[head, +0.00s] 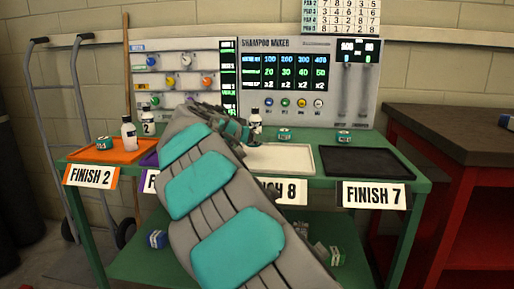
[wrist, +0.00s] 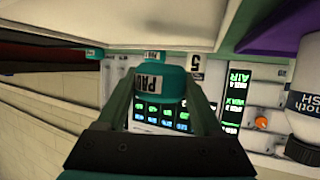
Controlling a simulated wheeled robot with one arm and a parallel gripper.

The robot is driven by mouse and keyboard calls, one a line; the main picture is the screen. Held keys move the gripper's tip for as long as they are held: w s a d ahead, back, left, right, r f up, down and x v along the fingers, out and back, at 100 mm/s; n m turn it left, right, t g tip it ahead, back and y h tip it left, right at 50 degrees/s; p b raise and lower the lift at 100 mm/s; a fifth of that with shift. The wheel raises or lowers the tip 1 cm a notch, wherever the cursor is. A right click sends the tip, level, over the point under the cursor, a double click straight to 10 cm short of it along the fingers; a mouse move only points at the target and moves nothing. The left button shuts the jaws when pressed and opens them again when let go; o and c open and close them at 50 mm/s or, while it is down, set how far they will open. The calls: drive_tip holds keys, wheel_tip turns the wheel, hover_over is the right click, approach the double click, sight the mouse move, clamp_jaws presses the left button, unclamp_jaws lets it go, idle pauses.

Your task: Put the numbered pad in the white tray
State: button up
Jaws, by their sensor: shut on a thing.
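My gripper (wrist: 163,98) is shut on a teal pad (wrist: 158,83) with a white label reading "PAD" in the wrist view. The pad sits between the two fingers. A white label with a "5" (wrist: 195,66) shows beside it; I cannot tell what it belongs to. In the head view my gripper (head: 238,130) is near the left end of the white tray (head: 285,158), and I cannot tell its height above it. The tray's left part is hidden by my arm. The white tray's sign ends in "8"; its bare surface shows on the right.
A purple tray is mostly behind my arm; a black tray (head: 368,163) is empty. A white bottle (head: 255,121) and two teal pads (head: 284,134) (head: 344,136) stand behind, before the mixer panel (head: 300,75).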

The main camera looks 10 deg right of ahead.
sight(256, 156)
drive_tip(key=shift+w+d+f, duration=0.25)
drive_tip(key=shift+w+d, duration=0.05)
drive_tip(key=shift+d, duration=0.3)
wheel_tip(256, 156, down, 3)
drive_tip(key=shift+a+f+p, duration=0.1)
drive_tip(key=shift+p, duration=0.2)
drive_tip(key=shift+f+b, duration=0.2)
drive_tip(key=shift+b, duration=0.15)
drive_tip(key=o, duration=1.3)
drive_tip(key=shift+r, duration=0.1)
drive_tip(key=shift+r, duration=0.15)
drive_tip(key=shift+s+a+r+p, duration=0.1)
drive_tip(key=shift+s+a+p, duration=0.05)
drive_tip(key=shift+p, duration=0.15)
drive_tip(key=b+v, duration=0.1)
drive_tip(key=v, duration=1)
drive_tip(key=shift+s+a+b, duration=0.2)
drive_tip(key=shift+s+b, duration=0.05)
drive_tip(key=shift+b, duration=0.1)
